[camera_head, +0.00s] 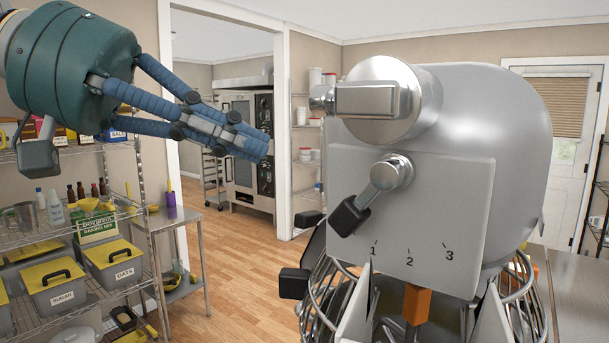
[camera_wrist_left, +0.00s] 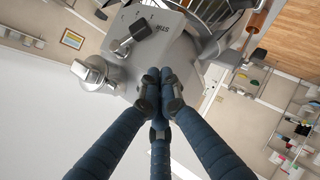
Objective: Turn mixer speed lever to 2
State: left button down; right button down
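The mixer (camera_head: 490,110) fills the right half of the head view, with a grey front plate numbered 1, 2 and 3. Its speed lever (camera_head: 375,190) has a silver shaft and a black knob, which tilts down-left and sits above and left of the 1. The lever also shows in the left wrist view (camera_wrist_left: 133,35), near the top. My left gripper (camera_head: 255,146) is to the left of the mixer, its blue fingers drawn together with nothing seen between them. The fingers also show closed together in the wrist view (camera_wrist_left: 161,92), apart from the lever. My right gripper is not in view.
A silver hub with a knob (camera_head: 380,99) juts out above the lever. A wire guard (camera_head: 325,300) and black handles (camera_head: 294,283) are below. A metal shelf with bins (camera_head: 55,285) stands at left. The wooden floor (camera_head: 225,250) between is open.

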aim_at(364, 200)
pick_arm(q)
jog(key=d+f, duration=0.1)
jog(key=d+f+p, duration=0.1)
jog(key=d, duration=0.1)
jog(key=d+f, duration=0.1)
jog(key=d, duration=0.1)
jog(key=shift+d, duration=0.2)
jog(key=shift+s+d+f+p, duration=0.4)
jog(key=shift+s+f+p, duration=0.05)
jog(key=shift+f, duration=0.1)
jog(key=shift+d, duration=0.1)
jog(key=shift+f, duration=0.15)
